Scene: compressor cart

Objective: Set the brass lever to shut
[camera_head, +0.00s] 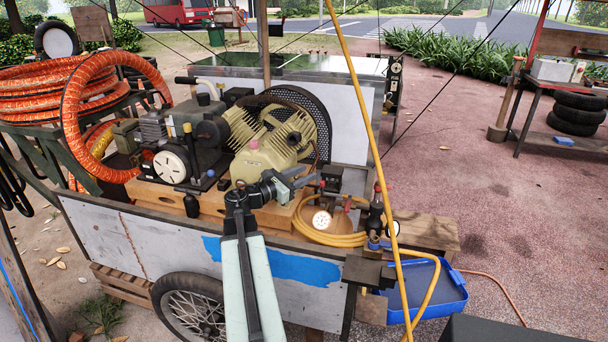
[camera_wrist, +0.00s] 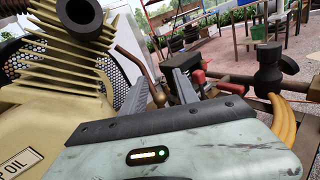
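My gripper (camera_wrist: 158,82) is open in the wrist view, its two dark fingers apart. A curved brass-brown piece (camera_wrist: 150,78) shows in the gap between them, seemingly beyond the fingertips. It may be the brass lever or a pipe; I cannot tell which, nor whether the fingers touch it. In the head view my gripper (camera_head: 301,178) is at the right of the beige compressor (camera_head: 275,145), just left of a dark pressure-switch block (camera_head: 331,180). No lever can be made out clearly there; the gripper and fittings may hide it.
A red-handled fitting (camera_wrist: 198,78) stands right of the fingers. A white gauge (camera_head: 321,219) and a coiled yellow hose (camera_head: 330,238) lie below. A dark valve body (camera_head: 376,215) is at the cart's right corner. A blue tray (camera_head: 428,290) is lower right.

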